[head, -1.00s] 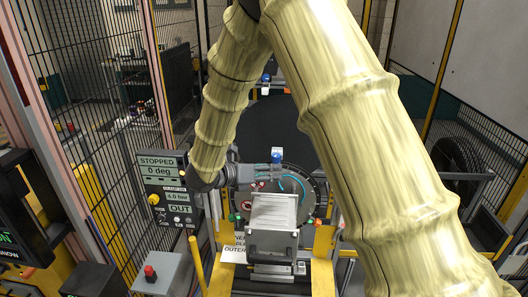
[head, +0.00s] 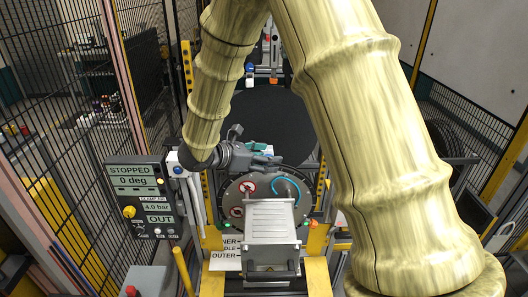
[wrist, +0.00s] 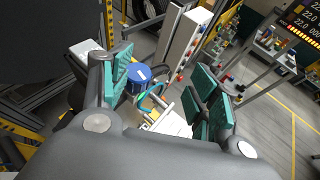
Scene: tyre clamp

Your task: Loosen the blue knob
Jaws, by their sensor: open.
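A blue knob (wrist: 137,78) shows in the wrist view between my two fingers, nearer the left finger's teal pads. My gripper (wrist: 163,82) is open, with a wide gap to the right pads. In the head view my gripper (head: 262,155) is above the upper edge of the round grey clamp disc (head: 238,188). The knob there is hidden behind the gripper. Whether the left pads touch the knob cannot be told.
A panel (head: 142,200) at the left reads STOPPED, 0 deg, 4.0 bar and OUT. A white unit with a blue top (head: 178,170) stands beside it. A ribbed grey block (head: 270,217) stands before the disc. A dark tyre (head: 268,118) is behind. Fencing is at both sides.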

